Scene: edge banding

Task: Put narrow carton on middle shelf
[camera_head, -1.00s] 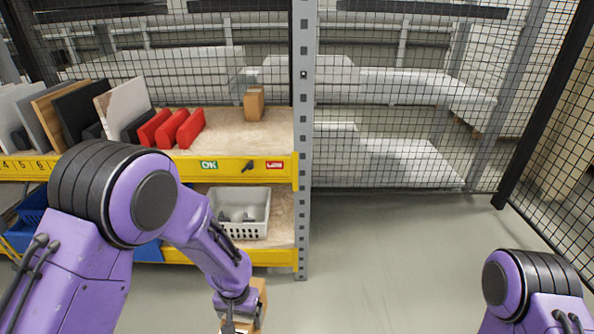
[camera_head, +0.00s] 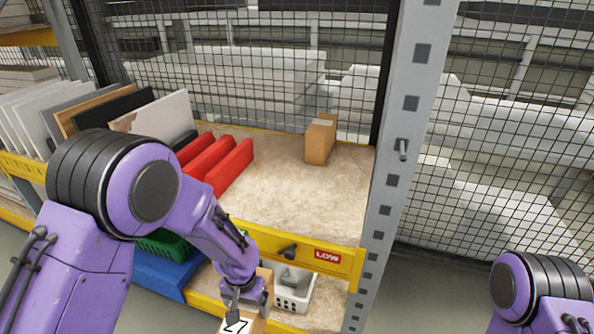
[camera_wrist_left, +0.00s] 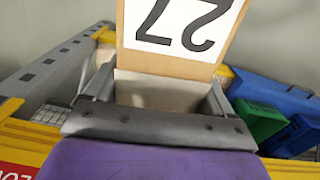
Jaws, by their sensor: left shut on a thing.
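A brown carton with a white label reading 27 (camera_wrist_left: 180,58) is in my left gripper (camera_head: 246,297). In the head view the carton (camera_head: 262,312) shows at the bottom, partly hidden by the gripper and cut by the frame edge. The fingers stand on either side of it in the wrist view. It is in front of the rack, near the lower shelf. The shelf above (camera_head: 290,195) has a beige board and a yellow front edge with a LOW label. Another brown carton (camera_head: 320,140) stands upright at its back right. My right gripper is out of view.
Red dividers (camera_head: 232,165) and upright panels (camera_head: 165,117) fill the shelf's left; its middle and front right are clear. A grey rack post (camera_head: 395,150) borders the right. A white basket (camera_head: 295,290), green bin (camera_head: 165,245) and blue bin (camera_head: 160,275) sit below.

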